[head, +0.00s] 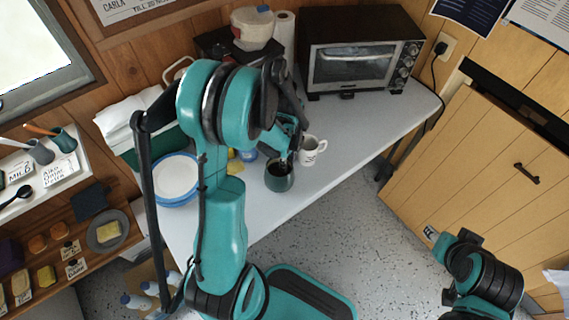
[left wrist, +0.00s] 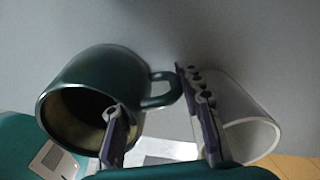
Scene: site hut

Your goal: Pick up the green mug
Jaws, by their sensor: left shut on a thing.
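The green mug (head: 279,182) stands on the light counter near its front edge, its dark inside facing up. It also shows large in the left wrist view (left wrist: 90,72), with its handle pointing right. My left gripper (head: 287,158) is shut on the green mug from above. In the left wrist view, one finger reaches into the mug's mouth and the other is outside, on the handle side. My own arm hides part of the counter behind the mug in the head view.
A white mug (head: 312,149) stands close to the right of the green mug, near my outer finger. A toaster oven (head: 358,65) is at the back, and blue-rimmed plates (head: 172,179) are at the left. The counter (head: 376,125) is clear at the right.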

